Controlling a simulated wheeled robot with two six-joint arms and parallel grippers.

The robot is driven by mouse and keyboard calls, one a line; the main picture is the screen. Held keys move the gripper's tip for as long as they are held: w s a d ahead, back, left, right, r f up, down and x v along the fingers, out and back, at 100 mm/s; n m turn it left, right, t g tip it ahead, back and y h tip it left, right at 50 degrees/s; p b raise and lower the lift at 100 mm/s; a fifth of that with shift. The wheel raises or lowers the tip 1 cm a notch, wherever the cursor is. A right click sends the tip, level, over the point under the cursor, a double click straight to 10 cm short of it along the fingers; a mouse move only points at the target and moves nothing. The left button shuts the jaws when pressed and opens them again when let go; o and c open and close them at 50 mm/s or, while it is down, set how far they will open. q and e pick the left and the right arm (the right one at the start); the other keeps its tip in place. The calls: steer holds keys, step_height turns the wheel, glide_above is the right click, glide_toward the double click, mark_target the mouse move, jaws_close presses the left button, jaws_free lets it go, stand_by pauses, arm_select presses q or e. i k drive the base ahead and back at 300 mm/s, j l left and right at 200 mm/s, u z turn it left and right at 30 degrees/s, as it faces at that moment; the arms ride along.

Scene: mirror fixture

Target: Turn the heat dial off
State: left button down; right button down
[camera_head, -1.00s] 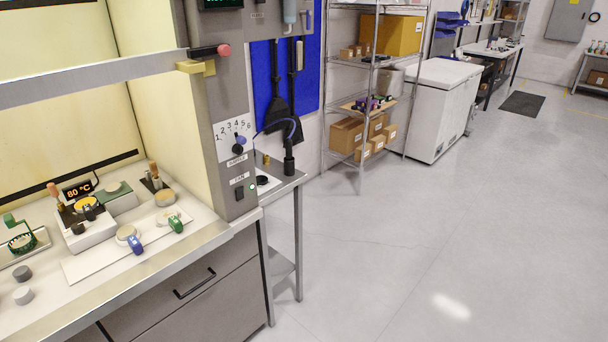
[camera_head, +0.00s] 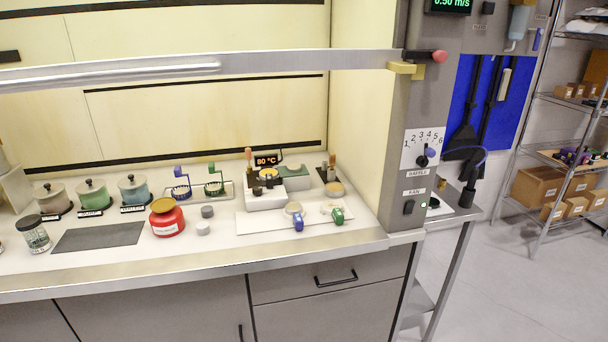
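A yellowish round piece sits on top of the hot plate. Neither of my grippers is in view.
A raised sash bar (camera_head: 200,68) crosses the hood opening. A red jar (camera_head: 167,218), several lidded pots (camera_head: 92,196) and a white board (camera_head: 300,219) share the worktop. A baffle dial (camera_head: 422,160) and fan switch (camera_head: 409,207) are on the right post.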

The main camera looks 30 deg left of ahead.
mark_target(256, 191)
steer(key=u, duration=1.25)
